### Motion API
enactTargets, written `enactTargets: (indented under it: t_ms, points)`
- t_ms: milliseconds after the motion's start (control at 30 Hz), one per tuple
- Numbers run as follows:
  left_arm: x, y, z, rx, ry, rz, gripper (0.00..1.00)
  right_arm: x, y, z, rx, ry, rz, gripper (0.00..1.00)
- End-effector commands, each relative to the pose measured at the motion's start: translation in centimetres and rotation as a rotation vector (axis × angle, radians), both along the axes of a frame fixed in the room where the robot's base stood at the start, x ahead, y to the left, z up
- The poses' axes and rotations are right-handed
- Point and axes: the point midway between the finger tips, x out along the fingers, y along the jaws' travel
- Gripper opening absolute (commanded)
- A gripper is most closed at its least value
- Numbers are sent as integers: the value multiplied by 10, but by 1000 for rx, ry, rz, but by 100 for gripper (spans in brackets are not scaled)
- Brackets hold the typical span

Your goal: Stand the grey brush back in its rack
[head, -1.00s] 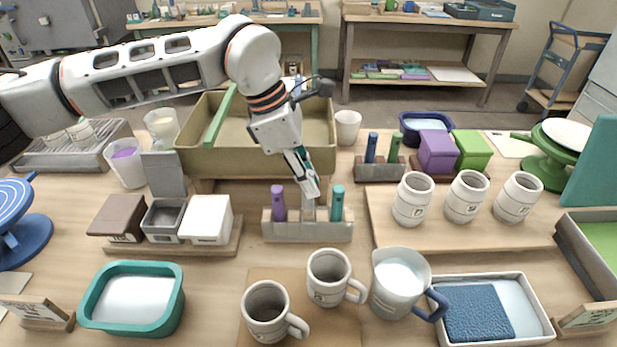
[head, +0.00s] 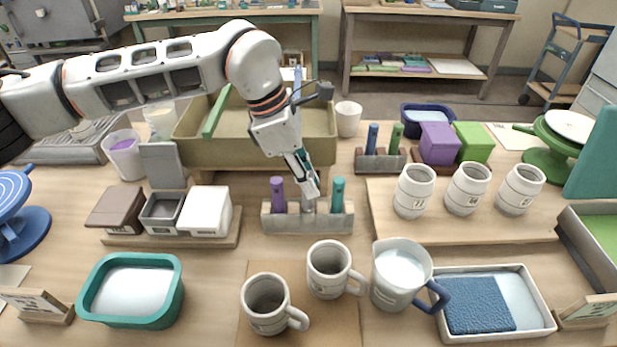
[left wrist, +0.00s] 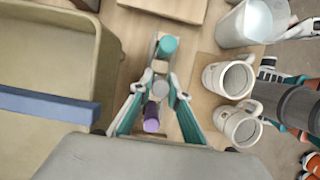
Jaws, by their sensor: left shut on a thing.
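The grey brush (head: 308,207) is upright at the middle of the rack (head: 330,225), between a purple brush (head: 277,194) and a teal brush (head: 337,194). My left gripper (head: 308,194) is shut on it from above and hides most of its handle. In the left wrist view, the fingers (left wrist: 157,88) close around the round grey top of the brush (left wrist: 160,91), with the teal brush (left wrist: 167,46) above and the purple brush (left wrist: 151,117) below it. I cannot tell whether its lower end is fully seated.
Two mugs (head: 328,268) (head: 264,305) and a jug (head: 399,276) stand in front of the rack. A large olive bin (head: 240,152) is behind it. A lidded box set (head: 208,213) is to the left, and a board with several cups (head: 480,232) to the right.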

Motion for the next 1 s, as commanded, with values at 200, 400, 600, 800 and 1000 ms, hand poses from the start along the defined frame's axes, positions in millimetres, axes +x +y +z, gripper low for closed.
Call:
enactTargets:
  t_ms: [200,400,600,800,1000]
  points:
    - [0,0,0,0,0,0,0,0,0,0,-1,0,-1,40]
    - [0,0,-3,0,0,0,0,4,0,1,0,-7,-1,40]
    - [0,0,-7,0,1,0,0,9,-1,4,-1,-16,-1,40]
    - [0,0,-10,0,0,0,0,9,-1,3,-1,-16,-1,40]
    - [0,0,-11,0,0,0,0,6,-1,2,-1,-10,-1,40]
